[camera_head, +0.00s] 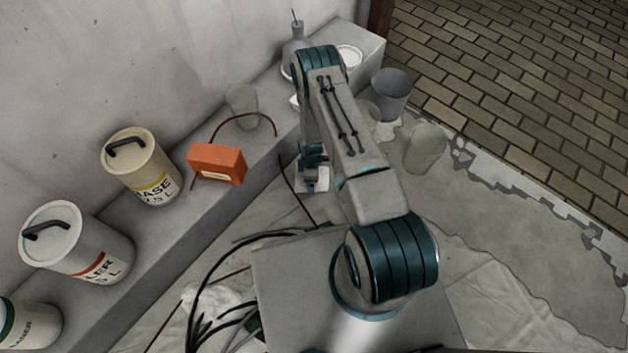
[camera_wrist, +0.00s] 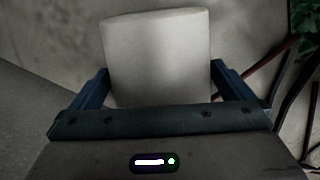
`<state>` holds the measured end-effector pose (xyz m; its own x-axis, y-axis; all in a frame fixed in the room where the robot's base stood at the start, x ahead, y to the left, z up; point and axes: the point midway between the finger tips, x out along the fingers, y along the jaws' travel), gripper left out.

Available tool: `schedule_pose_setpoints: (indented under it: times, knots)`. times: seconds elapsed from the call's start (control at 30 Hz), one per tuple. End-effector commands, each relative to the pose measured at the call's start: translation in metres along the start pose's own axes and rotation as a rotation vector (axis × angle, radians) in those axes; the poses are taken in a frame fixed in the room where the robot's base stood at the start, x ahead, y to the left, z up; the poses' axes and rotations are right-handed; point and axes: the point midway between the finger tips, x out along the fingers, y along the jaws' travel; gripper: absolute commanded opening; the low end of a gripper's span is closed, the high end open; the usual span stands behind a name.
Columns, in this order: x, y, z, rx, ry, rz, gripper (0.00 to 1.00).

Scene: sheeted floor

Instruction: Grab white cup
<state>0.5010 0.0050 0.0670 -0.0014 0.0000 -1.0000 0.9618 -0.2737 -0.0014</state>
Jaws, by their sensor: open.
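A plain white cup-like cylinder (camera_wrist: 157,50) fills the upper middle of the wrist view, between the two blue fingers of my gripper (camera_wrist: 160,82). The fingers stand apart, one on each side of it, and a gap shows beside its left side. Its lower end is hidden behind the gripper body. In the head view my gripper (camera_head: 314,160) hangs low beside the ledge, partly behind my arm. I cannot clearly make out the white cup there; a small pale patch shows just below the gripper.
A grey ledge (camera_head: 172,238) carries paint cans (camera_head: 145,170), an orange box (camera_head: 217,163), a pale cup (camera_head: 242,105) and a bottle (camera_head: 297,58). A grey bucket (camera_head: 390,95) and a pale cup (camera_head: 425,148) stand right of my arm. Cables lie on the sheet.

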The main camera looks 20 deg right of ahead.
Motion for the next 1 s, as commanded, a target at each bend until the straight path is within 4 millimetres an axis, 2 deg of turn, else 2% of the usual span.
schedule_pose_setpoints:
  times: [0.2, 0.23, 0.3, 0.33, 0.73, 0.87, 1.0]
  knots:
    - [0.001, 0.0, 0.0, 0.0, 0.0, 0.001, 1.0]
    - [0.001, 0.0, 0.0, 0.0, 0.0, 0.001, 0.94]
    - [0.001, 0.0, 0.0, 0.0, 0.0, 0.001, 0.75]
    - [0.001, 0.0, 0.0, 0.0, 0.0, 0.001, 0.7]
    - [-0.004, 0.001, 0.0, 0.0, 0.0, 0.002, 0.7]
    - [-0.018, 0.001, 0.0, 0.0, 0.0, 0.002, 0.7]
    - [-0.042, 0.002, 0.0, 0.0, 0.001, 0.003, 0.7]
